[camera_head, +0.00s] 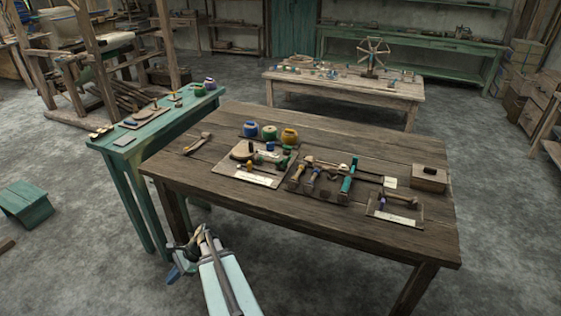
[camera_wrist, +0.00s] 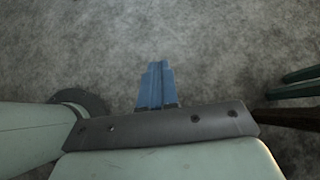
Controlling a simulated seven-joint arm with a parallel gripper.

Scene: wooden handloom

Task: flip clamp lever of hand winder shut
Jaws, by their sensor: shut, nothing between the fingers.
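My gripper (camera_head: 175,271) is low in front of the near table's left front corner, apart from everything on it. In the wrist view its blue fingers (camera_wrist: 155,70) are together with nothing between them, over bare floor. On the dark wooden table, a low wooden device with teal and purple-yellow upright parts (camera_head: 346,188) stands right of centre. A spoked wheel on a stand (camera_head: 372,54) is on the far table. I cannot tell which of these is the hand winder. No clamp lever can be made out at this size.
The near table (camera_head: 245,205) also holds colored spools (camera_head: 269,132), a wooden block (camera_head: 429,178) and small labelled boards. A narrow green bench (camera_head: 150,135) stands to its left, and a green stool (camera_head: 27,204) on the floor.

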